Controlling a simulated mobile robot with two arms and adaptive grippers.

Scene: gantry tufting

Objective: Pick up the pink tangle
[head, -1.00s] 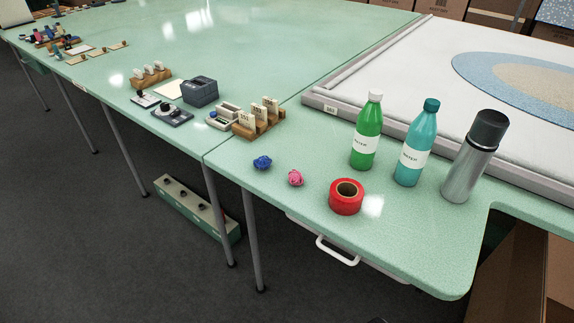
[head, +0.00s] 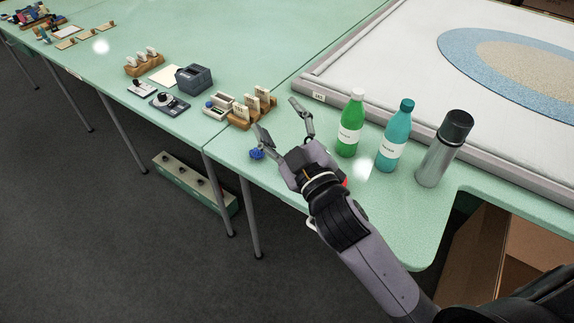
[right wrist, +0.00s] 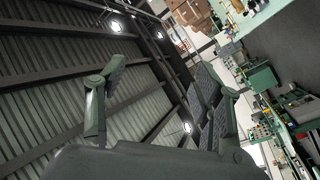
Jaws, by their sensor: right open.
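The pink tangle is not visible now; my right gripper and wrist cover the part of the table beside the blue tangle where it lay. The blue tangle (head: 256,154) lies near the front edge of the green table, just below one finger of my right gripper. My right gripper (head: 277,117) is open and empty above the table, its fingers spread toward the back. In the right wrist view its two fingers (right wrist: 165,80) stand apart with only ceiling and room behind them. My left gripper is not in view.
A green bottle (head: 350,128), a teal bottle (head: 394,138) and a steel flask (head: 444,150) stand right of my gripper. The red tape roll (head: 346,183) is almost wholly hidden by my wrist. A wooden card holder (head: 252,112) stands behind. The front right corner is clear.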

